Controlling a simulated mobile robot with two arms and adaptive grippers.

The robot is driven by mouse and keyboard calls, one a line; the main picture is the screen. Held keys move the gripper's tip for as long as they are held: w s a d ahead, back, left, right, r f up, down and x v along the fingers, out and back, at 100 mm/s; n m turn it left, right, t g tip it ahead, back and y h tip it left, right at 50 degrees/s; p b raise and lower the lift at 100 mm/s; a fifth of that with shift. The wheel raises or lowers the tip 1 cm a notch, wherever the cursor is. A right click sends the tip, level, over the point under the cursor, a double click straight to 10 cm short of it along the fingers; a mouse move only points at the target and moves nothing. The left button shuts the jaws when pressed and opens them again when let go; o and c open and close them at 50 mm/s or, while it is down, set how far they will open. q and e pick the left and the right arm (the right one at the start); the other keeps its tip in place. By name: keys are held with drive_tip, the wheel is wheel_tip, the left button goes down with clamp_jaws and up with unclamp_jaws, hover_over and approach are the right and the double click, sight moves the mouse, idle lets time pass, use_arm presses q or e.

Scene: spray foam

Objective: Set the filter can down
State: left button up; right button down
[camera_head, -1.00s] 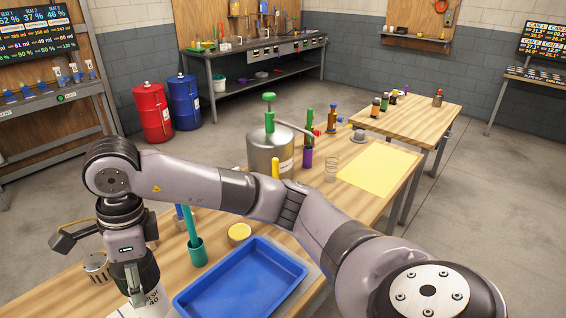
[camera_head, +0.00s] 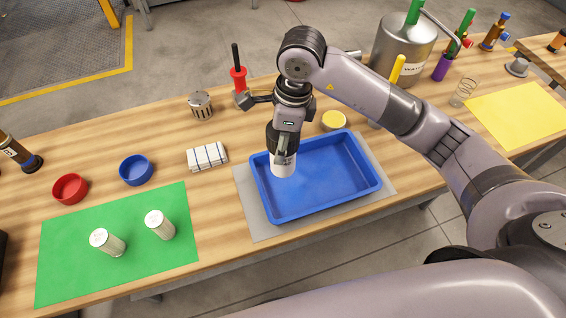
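My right gripper (camera_head: 284,152) hangs over the left part of the blue tray (camera_head: 330,203). It is shut on a white can (camera_head: 283,168), pointing down. The can's lower end shows against the tray's inside; I cannot tell whether it touches the floor. Two more white cans, one left (camera_head: 107,242) and one right (camera_head: 160,225), stand on the green mat (camera_head: 75,285). My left gripper is not in view.
The tray sits on a grey mat (camera_head: 250,215). A folded striped cloth (camera_head: 207,156), blue bowl (camera_head: 136,170), red bowl (camera_head: 70,189) and perforated metal can (camera_head: 200,105) stand to the left. A steel tank (camera_head: 403,48) and yellow sheet (camera_head: 515,115) lie right.

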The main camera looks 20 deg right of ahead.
sight(281, 169)
wheel_tip(281, 169, down, 7)
drive_tip(key=shift+r+p, duration=0.2)
drive_tip(key=shift+p, duration=0.35)
wheel_tip(281, 169, down, 3)
drive_tip(key=shift+f+p, duration=0.2)
drive_tip(key=shift+p, duration=0.2)
drive_tip(key=shift+f, duration=0.4)
drive_tip(key=shift+f, duration=0.1)
drive_tip(key=c, duration=0.6)
unclamp_jaws()
drive_tip(key=shift+c, duration=0.2)
